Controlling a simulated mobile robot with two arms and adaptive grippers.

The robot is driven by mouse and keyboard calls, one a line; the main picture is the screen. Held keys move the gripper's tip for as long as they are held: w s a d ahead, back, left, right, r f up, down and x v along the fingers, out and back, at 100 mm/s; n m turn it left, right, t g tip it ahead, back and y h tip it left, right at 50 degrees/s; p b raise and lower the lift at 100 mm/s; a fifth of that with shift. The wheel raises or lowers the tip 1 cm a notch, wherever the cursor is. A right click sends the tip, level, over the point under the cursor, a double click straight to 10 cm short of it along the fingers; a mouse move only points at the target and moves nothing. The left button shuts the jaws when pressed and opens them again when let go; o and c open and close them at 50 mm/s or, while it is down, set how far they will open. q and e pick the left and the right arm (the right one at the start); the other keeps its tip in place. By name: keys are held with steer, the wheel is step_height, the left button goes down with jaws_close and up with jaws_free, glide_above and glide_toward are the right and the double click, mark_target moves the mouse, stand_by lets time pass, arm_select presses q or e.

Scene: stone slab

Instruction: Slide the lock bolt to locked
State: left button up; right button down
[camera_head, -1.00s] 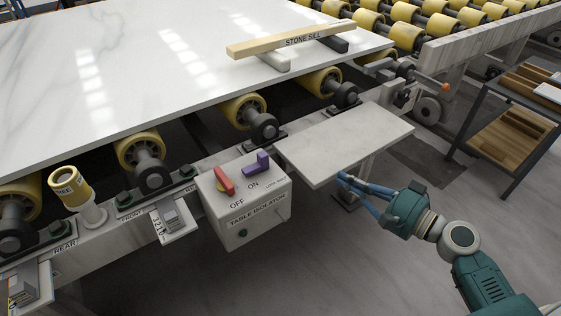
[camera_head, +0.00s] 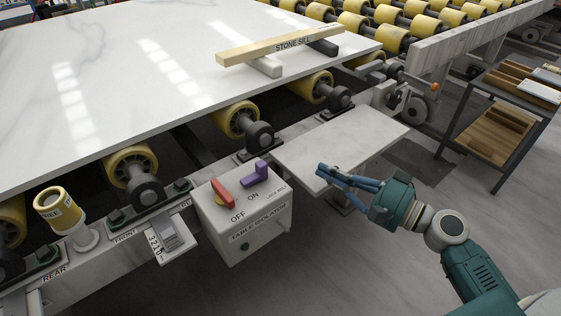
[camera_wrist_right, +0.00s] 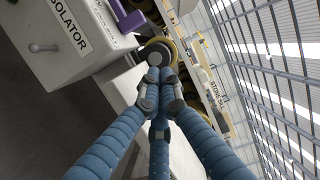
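The lock bolt's purple handle (camera_head: 257,173) stands on the sloped top of the white table isolator box (camera_head: 242,218), beside the ON lettering and a small lock bolt label. A red handle (camera_head: 222,191) sits left of it above OFF. The purple handle also shows in the right wrist view (camera_wrist_right: 128,15). My right gripper (camera_head: 322,173) is over the pale shelf, right of the box and apart from the handle. In the right wrist view its blue fingers come together at the tips (camera_wrist_right: 158,78), with nothing seen between them. My left gripper is out of view.
The pale shelf (camera_head: 375,132) juts out right of the box. A large stone slab (camera_head: 130,60) lies on yellow rollers behind, with a stone sill piece (camera_head: 280,46) on it. A yellow-topped post (camera_head: 58,209) stands left. Open floor lies in front.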

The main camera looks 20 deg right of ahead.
mark_target(262, 169)
steer(key=p+x, duration=0.1)
steer(key=x, duration=0.9)
steer(key=shift+r+p, duration=0.2)
steer(key=shift+p, duration=0.1)
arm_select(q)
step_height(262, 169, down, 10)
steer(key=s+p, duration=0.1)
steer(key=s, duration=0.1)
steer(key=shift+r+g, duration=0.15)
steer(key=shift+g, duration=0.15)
arm_select(e)
steer(key=a, duration=0.1)
steer(key=s+a, duration=0.1)
steer(key=a, duration=0.1)
steer(key=shift+s+a+f, duration=0.2)
steer(key=shift+s+a, duration=0.15)
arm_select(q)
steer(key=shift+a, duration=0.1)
